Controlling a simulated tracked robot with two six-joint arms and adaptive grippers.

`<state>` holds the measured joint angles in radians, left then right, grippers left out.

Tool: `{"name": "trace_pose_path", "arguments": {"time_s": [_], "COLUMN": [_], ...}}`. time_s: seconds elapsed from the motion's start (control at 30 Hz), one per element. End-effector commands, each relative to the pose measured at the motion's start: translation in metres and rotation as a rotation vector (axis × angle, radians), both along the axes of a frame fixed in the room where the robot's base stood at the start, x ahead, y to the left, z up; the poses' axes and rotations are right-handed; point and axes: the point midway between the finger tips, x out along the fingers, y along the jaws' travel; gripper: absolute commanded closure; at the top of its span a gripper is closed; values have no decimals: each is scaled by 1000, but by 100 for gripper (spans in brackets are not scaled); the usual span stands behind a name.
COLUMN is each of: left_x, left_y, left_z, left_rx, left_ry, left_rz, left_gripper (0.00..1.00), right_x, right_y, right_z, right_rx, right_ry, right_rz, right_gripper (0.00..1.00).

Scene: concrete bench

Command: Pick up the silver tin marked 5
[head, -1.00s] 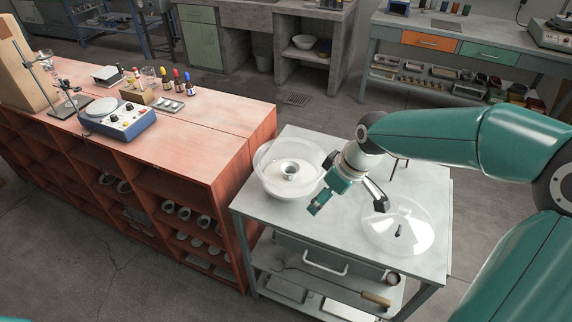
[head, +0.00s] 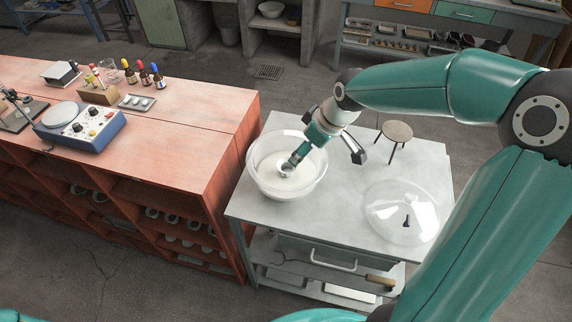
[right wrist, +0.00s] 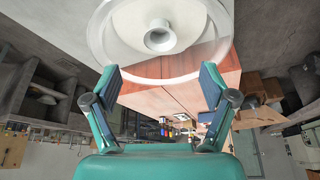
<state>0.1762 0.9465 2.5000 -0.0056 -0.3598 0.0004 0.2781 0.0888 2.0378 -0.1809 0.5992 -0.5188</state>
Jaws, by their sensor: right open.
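I cannot make out a mark 5 in any view. A small tray (head: 137,102) with several small pale round pieces lies on the red bench; they are too small to identify. A glass bowl (head: 262,186) stands open on the grey cart, with a pale round cup (head: 286,169) at its centre. The cup also shows in the right wrist view (right wrist: 160,36), beyond the fingertips. My right gripper (head: 324,160) is open and empty, one finger over the bowl and partly covering the cup. The gripper also shows in the right wrist view (right wrist: 161,78). My left gripper is out of view.
A tripod (head: 397,131) stands at the cart's back. On the red bench (head: 195,130) are a blue instrument (head: 82,130) and dropper bottles (head: 150,77).

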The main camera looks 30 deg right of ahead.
Motion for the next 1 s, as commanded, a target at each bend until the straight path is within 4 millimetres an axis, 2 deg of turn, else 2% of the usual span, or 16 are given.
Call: {"name": "trace_pose_path", "arguments": {"time_s": [0.1,0.3,0.57,0.77,0.9,1.0], "left_x": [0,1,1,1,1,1], "left_y": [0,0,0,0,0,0], "left_z": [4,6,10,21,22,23], "left_rx": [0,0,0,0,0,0], "left_ry": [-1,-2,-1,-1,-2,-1], "left_rz": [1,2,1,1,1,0], "left_gripper": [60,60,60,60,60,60], "right_x": [12,25,33,44,50,52], "right_y": [7,12,14,16,18,18], "right_z": [-26,-56,-69,-90,-108,-112], "right_rx": [2,1,0,2,1,0], "right_ry": [7,4,1,4,3,0], "right_rz": [9,13,14,14,14,14], "right_gripper": [16,16,16,16,16,16]}}
